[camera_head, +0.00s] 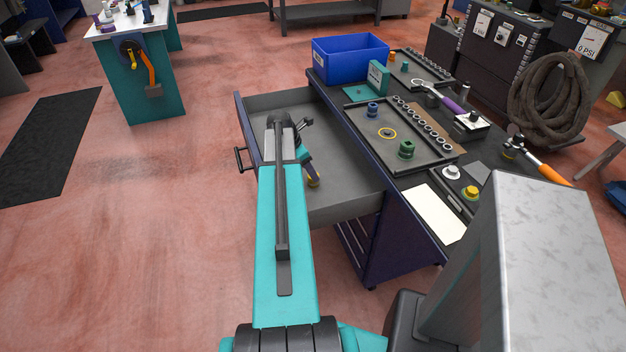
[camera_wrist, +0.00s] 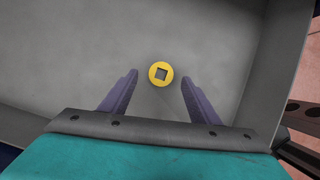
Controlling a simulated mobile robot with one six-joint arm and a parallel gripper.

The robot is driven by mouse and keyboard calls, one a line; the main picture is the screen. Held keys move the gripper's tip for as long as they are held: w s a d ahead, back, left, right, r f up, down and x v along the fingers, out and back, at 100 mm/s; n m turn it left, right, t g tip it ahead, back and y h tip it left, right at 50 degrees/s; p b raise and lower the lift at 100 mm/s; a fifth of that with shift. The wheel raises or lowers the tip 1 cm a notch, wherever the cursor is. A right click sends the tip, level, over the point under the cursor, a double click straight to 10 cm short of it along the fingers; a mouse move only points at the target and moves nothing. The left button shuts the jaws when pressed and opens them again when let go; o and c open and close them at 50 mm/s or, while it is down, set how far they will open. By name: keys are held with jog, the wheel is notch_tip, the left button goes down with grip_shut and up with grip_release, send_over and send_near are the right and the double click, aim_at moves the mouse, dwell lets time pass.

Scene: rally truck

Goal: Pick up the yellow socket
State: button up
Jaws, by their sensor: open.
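The yellow socket (camera_wrist: 161,74) stands upright on the grey floor of the open drawer (camera_head: 345,180), its square hole facing the wrist camera. My gripper (camera_wrist: 159,80) is open, with one purple finger to the left of the socket and one to the right. The socket appears between the fingertips, with a gap on both sides. I cannot tell how far the fingertips are above the drawer floor. My arm hides part of the drawer in the head view.
The drawer walls (camera_head: 241,127) surround this space. A blue bin (camera_head: 350,60) stands behind. Another yellow piece (camera_head: 470,192) lies nearer.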

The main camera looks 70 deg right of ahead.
dwell(0.3)
jog(key=shift+p+x, duration=0.7)
jog(key=shift+x, duration=1.9)
grip_shut()
